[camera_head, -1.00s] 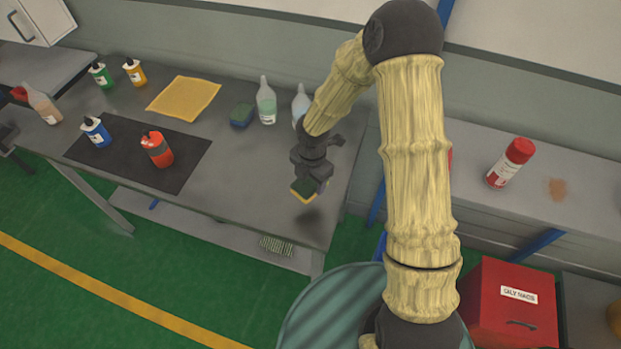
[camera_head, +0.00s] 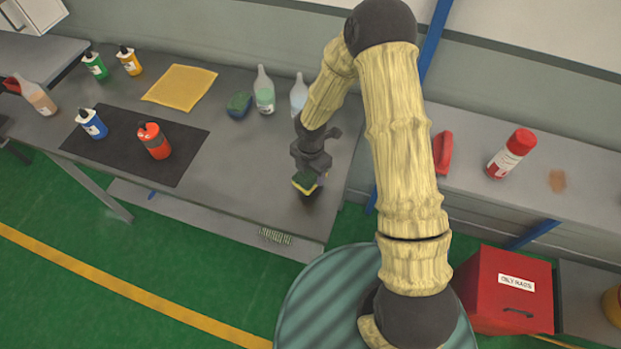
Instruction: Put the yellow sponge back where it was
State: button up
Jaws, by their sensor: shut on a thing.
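The yellow sponge (camera_head: 304,184) has a dark green side and shows below my gripper's fingers. My gripper (camera_head: 307,171) is shut on it, over the right end of the grey workbench (camera_head: 225,200). The sponge is close to the bench top; I cannot tell whether it touches. The fingers partly hide the held sponge.
A clear bottle with green liquid (camera_head: 264,92) and another bottle (camera_head: 299,95) stand behind my gripper. A yellow cloth (camera_head: 180,88) and a dark mat (camera_head: 110,155) with a red bottle (camera_head: 154,141) lie left. The bench front has free room.

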aim_at(311, 180)
jog(key=shift+f, duration=0.15)
jog(key=shift+s+f+p, duration=0.1)
jog(key=shift+f+p, duration=0.3)
jog(key=shift+f, duration=1.7)
jog(key=o, duration=0.9)
jog(key=shift+r, duration=0.1)
notch_tip(311, 180, up, 12)
jog(key=shift+f+b, duration=0.1)
jog(key=shift+b, duration=1)
